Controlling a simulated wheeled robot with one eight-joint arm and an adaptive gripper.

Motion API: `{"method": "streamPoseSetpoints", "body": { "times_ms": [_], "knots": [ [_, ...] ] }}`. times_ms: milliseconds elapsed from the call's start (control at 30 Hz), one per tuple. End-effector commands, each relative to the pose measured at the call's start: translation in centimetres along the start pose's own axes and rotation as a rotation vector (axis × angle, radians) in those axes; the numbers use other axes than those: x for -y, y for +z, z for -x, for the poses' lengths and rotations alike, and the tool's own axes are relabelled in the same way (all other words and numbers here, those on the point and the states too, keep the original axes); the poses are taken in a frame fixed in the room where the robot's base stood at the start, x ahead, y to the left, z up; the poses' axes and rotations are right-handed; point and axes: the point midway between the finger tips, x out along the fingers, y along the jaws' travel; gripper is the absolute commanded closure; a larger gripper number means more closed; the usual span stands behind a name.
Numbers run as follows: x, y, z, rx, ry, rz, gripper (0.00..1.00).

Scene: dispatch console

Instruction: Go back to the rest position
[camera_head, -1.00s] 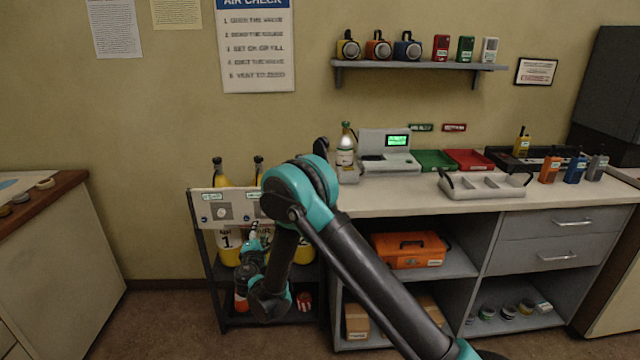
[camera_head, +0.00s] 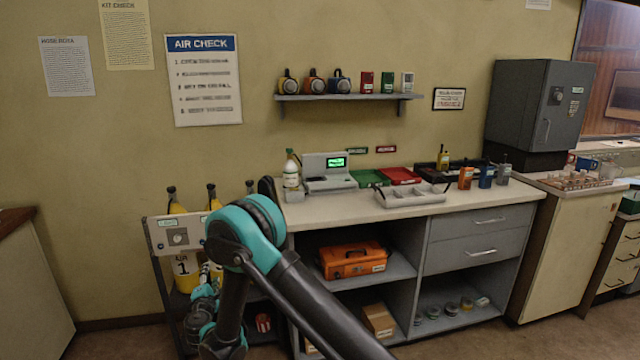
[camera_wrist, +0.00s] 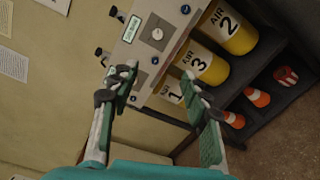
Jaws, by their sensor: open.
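My gripper (camera_wrist: 160,108) is open and empty in the wrist view, its two fingers spread in front of the air cylinder rack. In the head view my teal and dark arm is folded low at the left of the counter, and the fingers are hard to make out there. The rack's white panel (camera_wrist: 150,48) with a round knob stands beyond the fingers. The panel also shows in the head view (camera_head: 163,235).
The counter (camera_head: 330,212) right of my arm carries a console with a green screen (camera_head: 328,172), a grey divided tray (camera_head: 415,197) and several radios. An orange case (camera_head: 352,260) lies on the shelf below. A wall shelf (camera_head: 345,97) hangs above. Floor shows at the lower right.

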Motion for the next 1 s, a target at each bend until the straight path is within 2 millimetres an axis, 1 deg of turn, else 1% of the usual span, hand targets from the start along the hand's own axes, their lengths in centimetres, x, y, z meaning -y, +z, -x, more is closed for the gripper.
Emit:
{"method": "streamPoseSetpoints", "body": {
  "times_ms": [167, 367, 467, 567, 667, 767, 867, 900, 967, 1000],
  "knots": [
    [-0.1, 1.9, -0.5, 0.019, -0.028, -0.028, 0.53],
    [-0.1, 5.0, -1.2, 0.051, -0.074, -0.076, 0.53],
    [-0.1, 7.2, -1.6, 0.074, -0.104, -0.108, 0.53],
    [-0.1, 9.9, -1.9, 0.102, -0.142, -0.149, 0.53],
    [0.0, 13.0, -2.0, 0.136, -0.186, -0.199, 0.53],
    [0.3, 17.0, -1.9, 0.181, -0.241, -0.264, 0.53],
    [0.8, 22.2, -1.2, 0.241, -0.312, -0.354, 0.53],
    [1.1, 24.4, -0.7, 0.269, -0.343, -0.395, 0.53],
    [1.6, 27.6, 0.4, 0.31, -0.39, -0.458, 0.53],
    [2.0, 29.7, 1.1, 0.339, -0.42, -0.501, 0.53]
  ]
}}
